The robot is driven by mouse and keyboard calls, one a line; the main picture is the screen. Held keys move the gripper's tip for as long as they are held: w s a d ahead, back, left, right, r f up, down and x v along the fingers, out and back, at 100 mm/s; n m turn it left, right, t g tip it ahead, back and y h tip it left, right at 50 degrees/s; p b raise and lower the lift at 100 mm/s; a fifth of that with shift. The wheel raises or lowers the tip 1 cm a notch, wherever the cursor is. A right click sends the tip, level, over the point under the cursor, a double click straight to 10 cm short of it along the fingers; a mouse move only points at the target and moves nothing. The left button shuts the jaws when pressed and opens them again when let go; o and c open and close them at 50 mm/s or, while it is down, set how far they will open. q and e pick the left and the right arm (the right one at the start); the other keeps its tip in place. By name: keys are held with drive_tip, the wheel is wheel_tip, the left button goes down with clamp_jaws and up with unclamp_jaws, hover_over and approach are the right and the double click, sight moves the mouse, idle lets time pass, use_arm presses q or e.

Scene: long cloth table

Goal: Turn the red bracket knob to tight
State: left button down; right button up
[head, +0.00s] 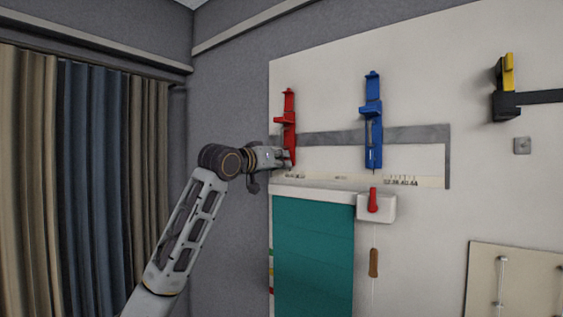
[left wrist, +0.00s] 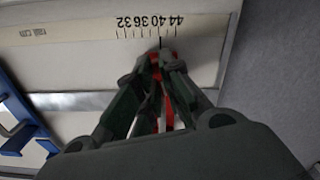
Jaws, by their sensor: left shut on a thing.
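The red bracket (head: 289,108) is upright on the grey rail at the left of the white wall panel. My left gripper (head: 287,158) is at its lower end, coming from the left. In the left wrist view my left gripper (left wrist: 162,62) has its fingers closed together around a red part of the bracket (left wrist: 168,115), just at the printed scale, by the mark near 40. The knob itself is mostly hidden between the fingers, so its turn angle cannot be told. My right gripper is not in view.
A blue bracket (head: 373,125) hangs on the same rail to the right; it also shows in the left wrist view (left wrist: 20,125). Below are a teal cloth (head: 313,250) and a white box (head: 388,209) with a red lever (head: 373,200). A black-and-yellow bracket (head: 505,100) is far right.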

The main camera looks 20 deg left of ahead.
use_arm(q)
drive_tip(key=shift+m, duration=1.6)
drive_tip(key=c, duration=1.6)
unclamp_jaws()
drive_tip(key=shift+o, duration=0.2)
drive_tip(key=shift+s+a, duration=0.1)
drive_tip(key=v, duration=1.1)
drive_tip(key=shift+s, duration=0.4)
drive_tip(key=shift+a, duration=0.1)
